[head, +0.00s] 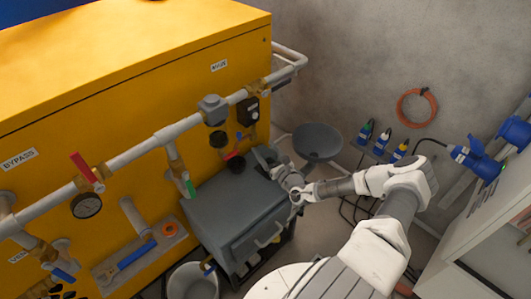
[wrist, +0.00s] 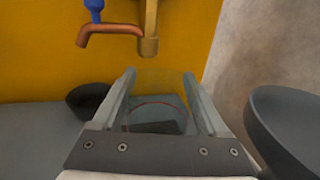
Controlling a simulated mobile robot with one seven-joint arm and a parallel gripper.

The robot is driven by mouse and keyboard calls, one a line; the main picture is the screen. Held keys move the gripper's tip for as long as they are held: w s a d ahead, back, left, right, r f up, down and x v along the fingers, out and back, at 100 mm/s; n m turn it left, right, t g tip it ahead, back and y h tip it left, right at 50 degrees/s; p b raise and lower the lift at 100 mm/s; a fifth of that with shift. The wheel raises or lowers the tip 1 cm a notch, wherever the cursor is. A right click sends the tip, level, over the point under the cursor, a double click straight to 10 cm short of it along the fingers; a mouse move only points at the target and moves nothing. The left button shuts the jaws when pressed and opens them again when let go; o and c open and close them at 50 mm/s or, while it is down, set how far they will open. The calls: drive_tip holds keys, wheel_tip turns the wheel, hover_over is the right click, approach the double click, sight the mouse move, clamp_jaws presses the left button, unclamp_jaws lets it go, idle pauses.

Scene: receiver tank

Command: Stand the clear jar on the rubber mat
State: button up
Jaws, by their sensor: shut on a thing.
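My gripper (wrist: 160,78) is shut on the clear jar (wrist: 158,110), which shows faintly between the two fingers in the wrist view with a thin red ring on it. In the head view my gripper (head: 266,158) is over the back right part of the grey cabinet top; the jar cannot be made out there. A dark flat patch shows through the jar; it may be the rubber mat, but I cannot tell. I cannot tell whether the jar touches the surface below.
A dark bowl (wrist: 89,101) sits left of the fingers on the grey cabinet top (head: 225,198). A copper spout (wrist: 108,30) and a brass fitting (wrist: 149,30) hang ahead. A grey round basin (head: 317,141) stands to the right. The yellow tank (head: 130,60) closes off the back.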

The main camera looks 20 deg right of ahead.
drive_tip(key=shift+f, duration=0.15)
drive_tip(key=o, duration=1.3)
drive_tip(key=shift+r, duration=0.25)
drive_tip(key=s+p, duration=0.1)
drive_tip(key=s, duration=0.3)
drive_tip(key=s+d+p, duration=0.1)
drive_tip(key=s, duration=0.7)
drive_tip(key=shift+d+f+p, duration=0.1)
drive_tip(key=shift+d+p, duration=0.15)
drive_tip(key=shift+p, duration=0.15)
